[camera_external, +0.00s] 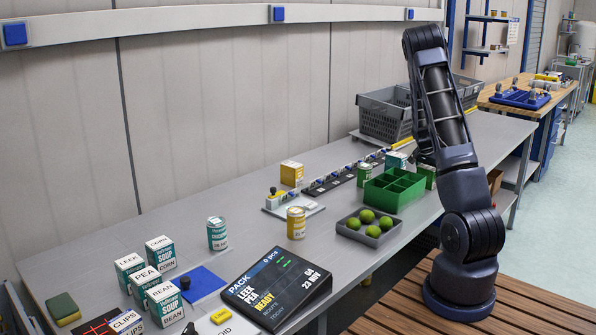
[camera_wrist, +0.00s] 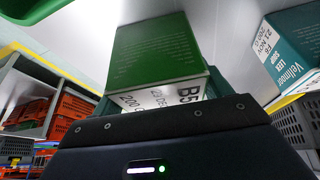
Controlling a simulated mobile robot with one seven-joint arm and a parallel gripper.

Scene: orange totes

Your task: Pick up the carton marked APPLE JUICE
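I find no carton with a readable APPLE JUICE mark in either view. In the wrist view, a green carton (camera_wrist: 155,50) with a white lower band stands close in front of my gripper (camera_wrist: 165,125); its fine print is unreadable. A teal and white carton marked LEEK SOUP (camera_wrist: 295,40) is to its right. In the external view, a teal-topped carton (camera_external: 396,160) stands beside my gripper (camera_external: 425,155), which is low over the table and partly hidden by my arm. The fingers do not show clearly, so I cannot tell whether they touch the green carton.
A green divided crate (camera_external: 385,200) and a grey tray (camera_external: 350,229) of green fruit stand near my arm. Grey baskets (camera_external: 384,118) are behind. Several soup cartons (camera_external: 160,252), a display (camera_external: 278,288) and a yellow carton (camera_external: 292,173) stand left. The front middle table is partly clear.

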